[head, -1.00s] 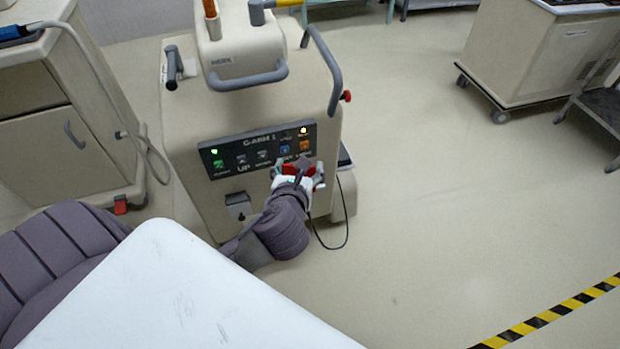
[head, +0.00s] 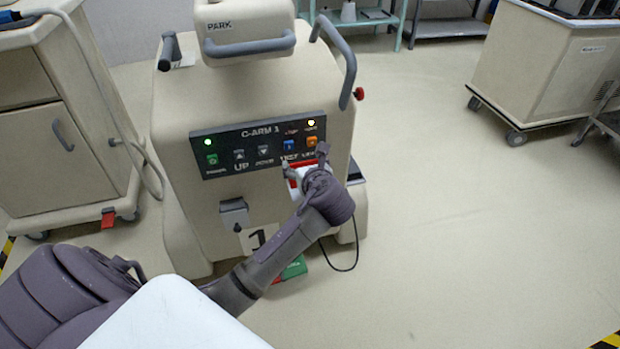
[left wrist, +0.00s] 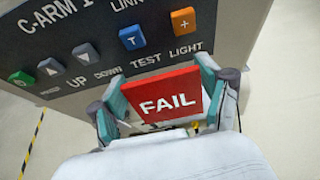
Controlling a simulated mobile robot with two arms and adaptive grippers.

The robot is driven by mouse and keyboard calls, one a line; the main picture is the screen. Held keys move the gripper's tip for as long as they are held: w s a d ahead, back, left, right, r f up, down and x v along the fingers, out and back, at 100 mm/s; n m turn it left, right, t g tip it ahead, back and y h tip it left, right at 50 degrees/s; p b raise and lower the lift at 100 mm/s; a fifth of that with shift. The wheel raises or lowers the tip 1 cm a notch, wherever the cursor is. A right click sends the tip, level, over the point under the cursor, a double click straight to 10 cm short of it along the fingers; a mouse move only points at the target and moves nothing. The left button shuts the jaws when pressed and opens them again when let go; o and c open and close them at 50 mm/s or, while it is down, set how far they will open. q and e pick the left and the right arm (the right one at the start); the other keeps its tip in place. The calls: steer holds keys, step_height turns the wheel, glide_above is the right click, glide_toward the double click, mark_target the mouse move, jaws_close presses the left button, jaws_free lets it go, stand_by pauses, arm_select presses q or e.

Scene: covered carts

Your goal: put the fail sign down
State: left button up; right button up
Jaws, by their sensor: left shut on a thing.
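My left gripper (head: 306,174) is in front of the C-arm machine, just below the right end of its control panel (head: 258,146). The red FAIL sign (left wrist: 160,88) is between its fingers in the left wrist view, with the white lettering facing the camera and upright. The left gripper (left wrist: 168,112) is shut on the sign. In the head view the fingers and wrist hide most of the sign, and only bits of red show. The sign is close to the panel's lower edge; I cannot tell if it touches the machine. My right gripper is not in view.
A green object (head: 294,268) lies on the floor at the machine's foot, partly behind my arm. A black cable (head: 350,262) hangs at the machine's right. A beige cabinet (head: 70,150) stands left, a wheeled cart (head: 530,75) back right. Open floor lies to the right.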

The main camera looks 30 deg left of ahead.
mark_target(308, 159)
arm_select(q)
steer(key=w+f, duration=0.1)
steer(key=w+a+f+b, duration=0.1)
steer(key=w, duration=0.1)
steer(key=w+f+b, duration=0.1)
steer(key=w, duration=0.1)
steer(key=shift+a+f, duration=0.2)
steer(key=shift+a, duration=0.1)
steer(key=shift+f, duration=0.35)
step_height(308, 159, down, 3)
steer(key=shift+f+b, duration=0.15)
steer(key=shift+b, duration=0.8)
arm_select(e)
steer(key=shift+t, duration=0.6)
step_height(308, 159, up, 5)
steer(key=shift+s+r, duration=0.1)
arm_select(q)
steer(key=o, duration=0.8)
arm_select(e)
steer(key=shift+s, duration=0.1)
